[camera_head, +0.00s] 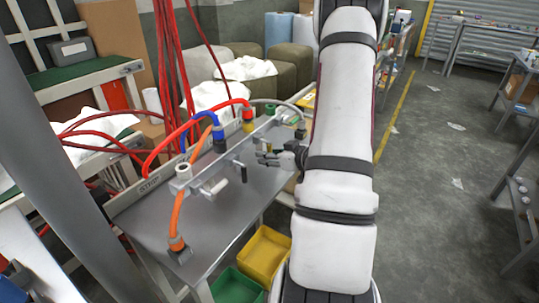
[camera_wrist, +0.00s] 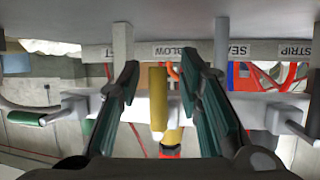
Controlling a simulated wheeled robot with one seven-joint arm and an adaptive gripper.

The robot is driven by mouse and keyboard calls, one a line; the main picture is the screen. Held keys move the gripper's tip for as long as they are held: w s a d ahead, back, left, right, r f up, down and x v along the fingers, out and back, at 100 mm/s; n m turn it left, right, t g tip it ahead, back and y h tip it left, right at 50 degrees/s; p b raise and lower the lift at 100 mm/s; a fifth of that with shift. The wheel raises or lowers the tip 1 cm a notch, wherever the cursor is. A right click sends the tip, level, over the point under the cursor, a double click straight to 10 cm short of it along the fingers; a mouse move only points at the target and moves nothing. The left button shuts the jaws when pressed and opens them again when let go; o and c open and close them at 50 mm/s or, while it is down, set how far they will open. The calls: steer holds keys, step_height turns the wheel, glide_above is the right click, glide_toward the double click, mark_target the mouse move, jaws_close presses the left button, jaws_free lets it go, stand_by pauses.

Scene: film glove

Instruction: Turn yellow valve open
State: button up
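The yellow valve handle (camera_wrist: 158,95) shows in the wrist view as an upright bar in front of the grey manifold. My gripper (camera_wrist: 166,78) is open, with one dark green-padded finger on each side of the handle. Gaps show between the handle and both fingers, so no contact is visible. In the head view my gripper (camera_head: 264,158) is at the manifold (camera_head: 225,155), right of the yellow hose fitting (camera_head: 248,126). I cannot make out the yellow handle itself in the head view.
Coloured hoses (camera_head: 205,118) rise behind the manifold above the steel table (camera_head: 205,245). Yellow (camera_head: 265,253) and green (camera_head: 236,287) bins stand below. Floor (camera_head: 430,180) is open at right.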

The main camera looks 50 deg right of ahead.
steer(key=shift+s, duration=0.1)
steer(key=v, duration=1.2)
stand_by(0.4)
